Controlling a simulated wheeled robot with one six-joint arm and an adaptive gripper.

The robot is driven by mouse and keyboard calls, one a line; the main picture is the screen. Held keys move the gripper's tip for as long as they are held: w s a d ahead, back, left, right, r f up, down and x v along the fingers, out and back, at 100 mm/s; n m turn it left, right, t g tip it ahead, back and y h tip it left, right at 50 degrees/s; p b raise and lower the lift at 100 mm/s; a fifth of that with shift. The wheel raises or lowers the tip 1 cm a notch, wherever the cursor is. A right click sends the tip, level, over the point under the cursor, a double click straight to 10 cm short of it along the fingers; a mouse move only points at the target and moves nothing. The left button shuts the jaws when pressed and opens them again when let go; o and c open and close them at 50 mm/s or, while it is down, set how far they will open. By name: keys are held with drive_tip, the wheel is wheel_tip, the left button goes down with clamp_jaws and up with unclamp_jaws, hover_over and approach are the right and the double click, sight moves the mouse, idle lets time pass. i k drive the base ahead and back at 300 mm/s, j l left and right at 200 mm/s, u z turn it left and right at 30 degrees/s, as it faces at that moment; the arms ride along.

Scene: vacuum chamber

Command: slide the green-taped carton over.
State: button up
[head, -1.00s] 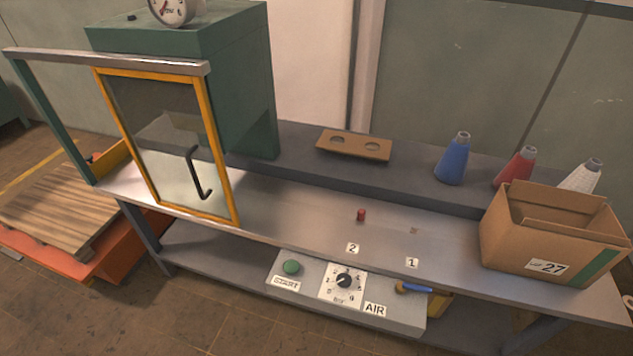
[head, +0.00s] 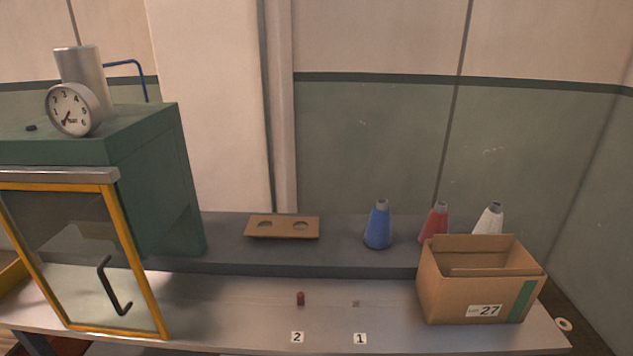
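The green-taped carton (head: 447,294) stands upright on the right end of the metal bench. It is an open-topped brown cardboard box. A green tape strip (head: 523,300) runs down the right of its front, beside a white label reading 27 (head: 484,311). What is inside it is hidden, apart from a cardboard flap or divider near the top. The carton partly covers the red and white cones behind it. My gripper is not in view.
A blue cone (head: 378,226), red cone (head: 434,221) and white cone (head: 489,217) stand on the rear shelf with a two-hole wooden block (head: 282,227). A red peg (head: 300,299) stands behind label 2 (head: 297,337). Left is the green chamber (head: 160,190) with its yellow-framed door (head: 125,265).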

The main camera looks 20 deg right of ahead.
sight(444, 299)
drive_tip(key=i+l+z, duration=0.15)
drive_tip(key=i+z, duration=0.45)
drive_tip(key=i, duration=0.15)
drive_tip(key=z, duration=1.65)
